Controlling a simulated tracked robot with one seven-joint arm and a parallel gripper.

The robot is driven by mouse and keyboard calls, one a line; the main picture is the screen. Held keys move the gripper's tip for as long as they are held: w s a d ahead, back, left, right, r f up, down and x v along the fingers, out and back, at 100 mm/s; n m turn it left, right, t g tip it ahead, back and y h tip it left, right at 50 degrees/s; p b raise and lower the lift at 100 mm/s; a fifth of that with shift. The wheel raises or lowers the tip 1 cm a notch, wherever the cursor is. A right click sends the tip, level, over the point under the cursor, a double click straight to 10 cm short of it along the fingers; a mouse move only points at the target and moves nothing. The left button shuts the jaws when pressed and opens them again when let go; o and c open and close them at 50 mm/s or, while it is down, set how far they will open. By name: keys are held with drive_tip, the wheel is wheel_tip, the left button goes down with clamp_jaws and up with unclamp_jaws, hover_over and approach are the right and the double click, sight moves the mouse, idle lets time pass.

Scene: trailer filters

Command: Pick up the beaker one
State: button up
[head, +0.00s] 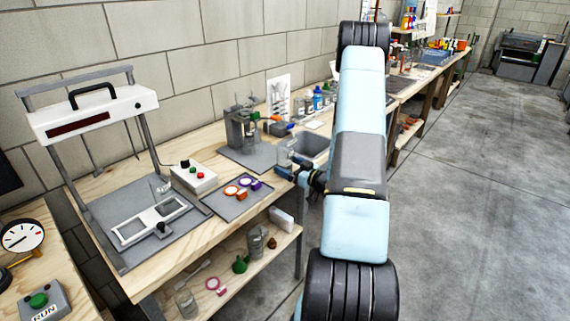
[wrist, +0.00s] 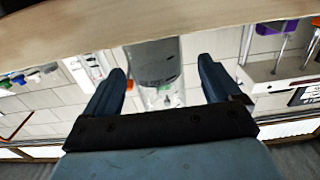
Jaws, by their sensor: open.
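A clear glass beaker (head: 284,153) stands at the front edge of the wooden workbench in the head view, by the grey sink-like tray. My gripper (head: 291,168) is at the bench edge close to it, with its dark blue fingers apart. In the wrist view, my gripper (wrist: 162,70) is open, one finger on each side. A transparent grey-tinted vessel, seemingly the beaker (wrist: 154,72), shows between and beyond the fingers. I cannot tell whether either finger touches it. Another small glass vessel (head: 160,186) stands by the white frame at left. No label marks which is beaker one.
A grey tray (head: 229,204) with orange and purple rings lies left of my gripper. A control box (head: 193,177) and a tall press-like frame (head: 95,110) stand farther left. A grey stand (head: 240,128) and bottles are behind. The lower shelf (head: 224,275) holds several items. Open floor (head: 480,200) lies right.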

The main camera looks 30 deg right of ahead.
sight(281, 161)
drive_tip(key=x, duration=0.4)
drive_tip(key=shift+w+d+f, duration=0.15)
drive_tip(key=shift+w+f, duration=0.05)
drive_tip(key=shift+w, duration=0.05)
drive_tip(key=c, duration=1.2)
drive_tip(key=shift+r, duration=0.2)
